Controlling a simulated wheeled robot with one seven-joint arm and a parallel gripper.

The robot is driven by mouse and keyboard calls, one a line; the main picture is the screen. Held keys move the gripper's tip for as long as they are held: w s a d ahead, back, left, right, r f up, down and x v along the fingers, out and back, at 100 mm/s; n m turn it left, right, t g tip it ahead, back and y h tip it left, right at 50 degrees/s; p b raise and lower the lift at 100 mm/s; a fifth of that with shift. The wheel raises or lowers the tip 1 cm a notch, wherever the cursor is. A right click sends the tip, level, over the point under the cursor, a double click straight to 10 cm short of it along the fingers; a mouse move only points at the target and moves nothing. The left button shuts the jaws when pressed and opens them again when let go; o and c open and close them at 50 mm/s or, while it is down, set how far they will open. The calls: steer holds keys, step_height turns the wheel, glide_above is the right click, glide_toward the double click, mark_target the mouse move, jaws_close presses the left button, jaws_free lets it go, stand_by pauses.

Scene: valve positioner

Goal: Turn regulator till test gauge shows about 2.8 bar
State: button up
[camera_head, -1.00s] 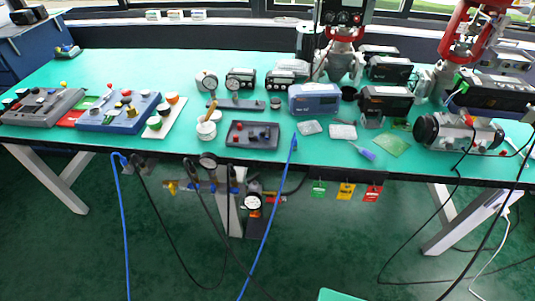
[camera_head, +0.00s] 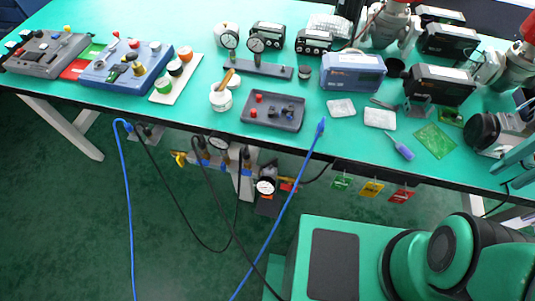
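Two round dial gauges stand on a dark bar on the bench: a left gauge (camera_head: 229,40) and a right gauge (camera_head: 256,44). I cannot tell which is the test gauge, and their needles are too small to read. Under the front edge hangs an air line with another dial (camera_head: 218,142) and a yellow-handled valve (camera_head: 180,158). A likely regulator (camera_head: 268,170) hangs right of it with a white-faced dial (camera_head: 266,185) on its front. My green and black arm links show at the bottom right; my gripper is not in view.
A blue hose (camera_head: 300,190) and black hoses hang in front of the air line. Green, yellow (camera_head: 371,188) and red tags hang to its right. A dark tray (camera_head: 273,112) and a white pot (camera_head: 221,100) stand near the bench edge. My own green base fills the bottom right.

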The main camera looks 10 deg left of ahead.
steer(key=shift+d, duration=0.1)
steer(key=w+a+f+n, duration=0.2)
steer(key=w+a+n, duration=0.5)
steer(key=a+n, duration=0.3)
steer(key=w+a+f+n, duration=0.2)
steer(key=w+a+n, duration=0.6)
steer(key=a, duration=0.5)
steer(key=n, duration=1.5)
glide_above(270, 161)
step_height(270, 161, down, 7)
steer(key=shift+a+f, duration=0.1)
steer(key=shift+f, duration=0.2)
step_height(270, 161, down, 10)
steer(key=shift+r, duration=0.1)
steer(key=shift+c, duration=0.4)
